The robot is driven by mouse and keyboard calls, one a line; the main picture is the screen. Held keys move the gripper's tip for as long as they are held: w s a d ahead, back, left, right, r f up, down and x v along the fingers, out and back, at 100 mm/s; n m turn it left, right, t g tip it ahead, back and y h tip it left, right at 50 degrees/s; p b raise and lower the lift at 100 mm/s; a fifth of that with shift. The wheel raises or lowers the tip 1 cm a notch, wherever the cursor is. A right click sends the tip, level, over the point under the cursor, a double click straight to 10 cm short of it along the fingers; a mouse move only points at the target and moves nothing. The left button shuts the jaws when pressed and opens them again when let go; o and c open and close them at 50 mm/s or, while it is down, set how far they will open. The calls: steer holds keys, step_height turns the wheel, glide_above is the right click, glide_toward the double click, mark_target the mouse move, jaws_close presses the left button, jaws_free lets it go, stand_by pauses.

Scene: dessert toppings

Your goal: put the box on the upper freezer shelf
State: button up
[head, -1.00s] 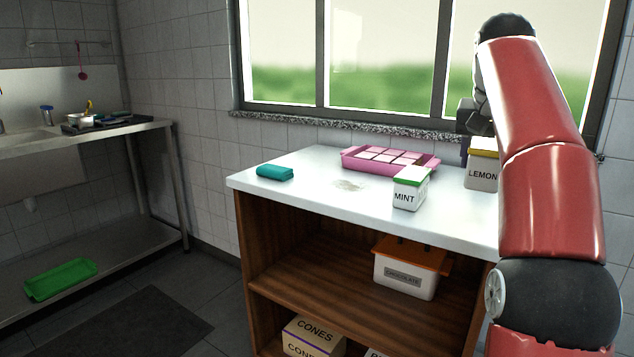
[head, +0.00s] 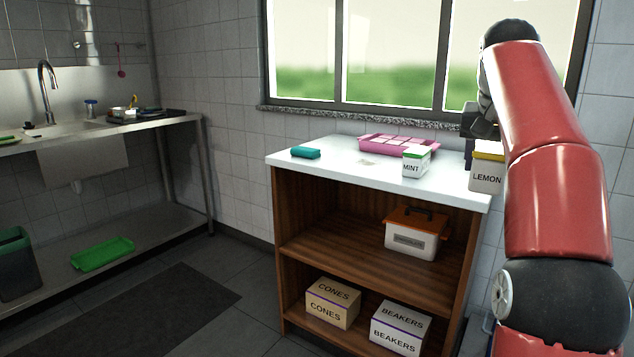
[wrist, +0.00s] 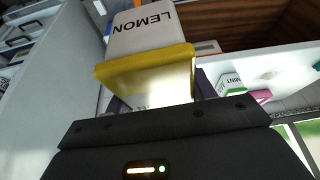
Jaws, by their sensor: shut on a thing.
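A white box (head: 486,179) with a yellow lid and the word LEMON is held by my gripper (head: 468,148) at the right of the head view, beside the counter's right end. In the wrist view the LEMON box (wrist: 140,32) fills the top middle, its yellow lid nearest the wrist. Dark purple fingers show at both sides of the lid; the fingertips are largely hidden by it. No freezer shelf can be made out in the head view.
The white counter (head: 335,172) carries a MINT box (head: 414,165), a pink tray (head: 385,146) and a teal item (head: 305,152). Below are a chocolate tub (head: 410,240), CONES box (head: 325,312) and BEAKERS box (head: 389,337). A dark mat (head: 150,310) lies on open floor.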

steer(key=w+a+f+n+y, duration=0.1)
steer(key=w+a+f+n, duration=0.3)
steer(key=f, duration=0.9)
steer(key=w+a+f+m, duration=0.15)
steer(key=w+f, duration=0.45)
steer(key=f, duration=0.7)
steer(key=s+a+f+n, duration=0.1)
steer(key=s+a+f, duration=0.2)
steer(key=f, duration=0.5)
steer(key=s+a+f+n, duration=0.1)
steer(key=s+a+f, duration=0.3)
steer(key=f, duration=0.3)
steer(key=s+a+f+n+y, duration=0.1)
steer(key=s+a+f, duration=0.2)
steer(key=s+f, duration=0.2)
step_height(320, 180, down, 4)
steer(key=shift+a+r+t, duration=0.15)
steer(key=shift+t, duration=0.15)
